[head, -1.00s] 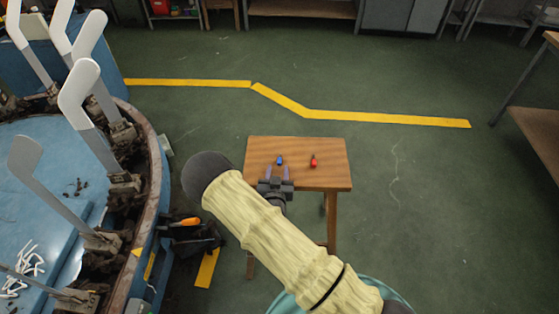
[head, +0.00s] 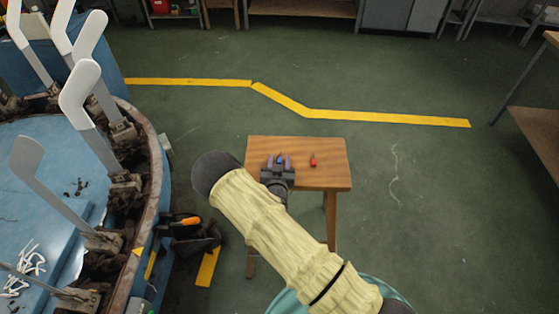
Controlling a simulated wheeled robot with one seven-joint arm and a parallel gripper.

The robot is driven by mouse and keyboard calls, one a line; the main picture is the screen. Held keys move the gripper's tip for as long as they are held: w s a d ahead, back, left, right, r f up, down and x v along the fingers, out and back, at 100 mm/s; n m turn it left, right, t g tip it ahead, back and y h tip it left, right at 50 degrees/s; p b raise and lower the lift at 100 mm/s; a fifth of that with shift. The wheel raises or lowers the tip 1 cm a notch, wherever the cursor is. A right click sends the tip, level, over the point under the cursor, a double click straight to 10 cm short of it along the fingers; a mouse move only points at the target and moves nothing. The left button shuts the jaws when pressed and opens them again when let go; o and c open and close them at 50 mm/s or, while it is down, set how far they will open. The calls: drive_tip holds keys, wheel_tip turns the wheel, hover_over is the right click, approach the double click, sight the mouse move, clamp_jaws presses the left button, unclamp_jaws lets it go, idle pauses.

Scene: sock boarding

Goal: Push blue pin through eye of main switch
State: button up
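The blue pin (head: 280,159) is a small blue piece on the wooden stool (head: 325,178). My gripper (head: 279,161) is over the stool top, with its two purple-grey fingers apart on either side of the blue pin. I cannot tell whether the fingers touch it. A red pin or tag (head: 313,160) lies on the stool to the right of my gripper.
A round blue machine (head: 147,225) with upright white sock forms (head: 80,90) stands at the left. Green floor with a yellow line (head: 390,118) is free behind and right of the stool.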

sight(280, 162)
clamp_jaws()
drive_tip(key=shift+r, duration=0.1)
idle(0.3)
wheel_tip(280, 162, up, 10)
idle(0.5)
idle(0.5)
